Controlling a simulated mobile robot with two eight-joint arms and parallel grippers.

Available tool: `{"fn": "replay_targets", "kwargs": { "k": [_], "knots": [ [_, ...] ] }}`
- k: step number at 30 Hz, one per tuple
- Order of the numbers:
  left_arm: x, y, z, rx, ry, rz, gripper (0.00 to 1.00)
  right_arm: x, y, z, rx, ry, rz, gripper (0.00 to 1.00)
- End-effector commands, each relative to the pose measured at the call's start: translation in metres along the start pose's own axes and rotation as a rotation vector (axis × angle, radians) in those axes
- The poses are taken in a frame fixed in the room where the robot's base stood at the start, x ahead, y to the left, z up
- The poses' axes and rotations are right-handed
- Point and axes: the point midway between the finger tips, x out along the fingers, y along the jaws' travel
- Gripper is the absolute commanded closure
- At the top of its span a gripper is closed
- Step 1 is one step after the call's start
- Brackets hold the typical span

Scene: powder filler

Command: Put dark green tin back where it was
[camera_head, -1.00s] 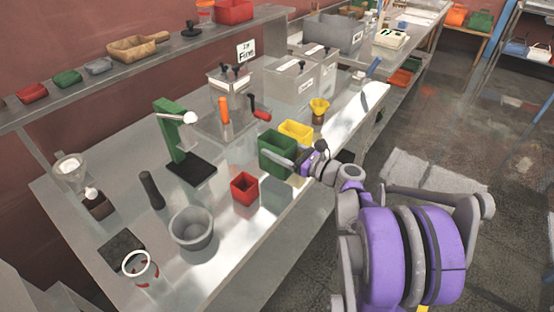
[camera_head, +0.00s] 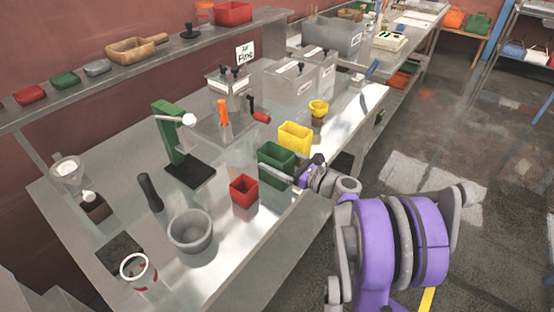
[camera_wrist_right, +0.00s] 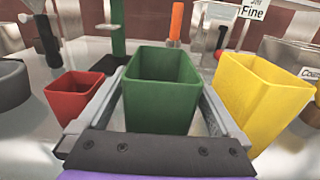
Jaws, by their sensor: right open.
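The dark green tin (camera_head: 274,167) is an open square tin standing upright on the metal bench. It is between the red tin (camera_head: 243,191) and the yellow tin (camera_head: 295,138). My right gripper (camera_wrist_right: 163,85) is open, with one finger on each side of the green tin in the right wrist view. Narrow gaps seem to show beside the tin's lower walls. The green tin (camera_wrist_right: 160,95) looks empty from what I see of its inside. In the head view my right gripper reaches in from the bench's front edge. My left gripper is not in view.
A grey mortar (camera_head: 190,231) and a dark pestle (camera_head: 151,192) stand to the left. Behind are a green stand (camera_head: 170,135) with a black base and lidded bins (camera_head: 292,82). A small yellow funnel (camera_head: 318,107) stands behind the yellow tin. Bare bench lies in front of the red tin.

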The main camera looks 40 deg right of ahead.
Motion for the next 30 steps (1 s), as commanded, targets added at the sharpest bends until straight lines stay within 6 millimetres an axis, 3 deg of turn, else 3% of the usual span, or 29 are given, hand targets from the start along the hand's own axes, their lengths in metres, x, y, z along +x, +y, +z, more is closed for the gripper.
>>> {"fn": "replay_targets", "kwargs": {
  "k": [5, 21, 30],
  "knots": [
    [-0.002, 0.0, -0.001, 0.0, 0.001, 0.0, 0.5, -0.005, -0.001, 0.003, -0.001, 0.0, -0.002, 0.0],
    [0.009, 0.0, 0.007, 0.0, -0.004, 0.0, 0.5, -0.108, -0.001, 0.002, -0.001, 0.0, -0.004, 0.0],
    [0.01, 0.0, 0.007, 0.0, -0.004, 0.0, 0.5, -0.121, 0.0, 0.003, 0.0, 0.0, 0.0, 0.0]
  ]
}}
